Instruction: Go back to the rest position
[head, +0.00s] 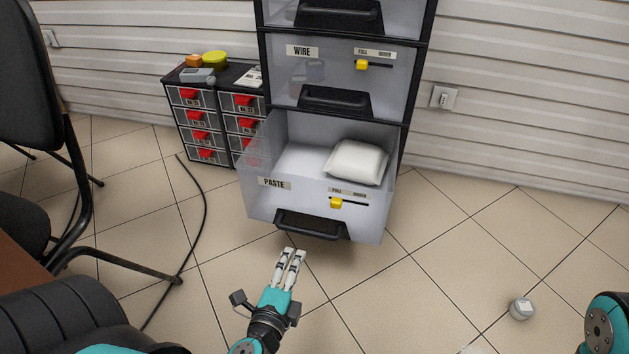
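My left gripper (293,251) is in the lower middle of the head view, its two pale fingers close together with nothing between them. Its fingertips are just below the black handle (312,226) of the open PASTE drawer (262,207) in the picture, and I see no grip on the handle. The drawer is pulled out and holds a white bag (357,162) at its right side. A turquoise link of my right arm shows at the lower right edge; the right gripper is out of view.
The WIRE drawer (290,78) above is shut. A small red-handled drawer cabinet (221,124) stands left of the tower. A black chair (31,90) is at the left, a cable (206,205) lies on the floor, and a small grey round object (521,308) lies at the right. Floor between is clear.

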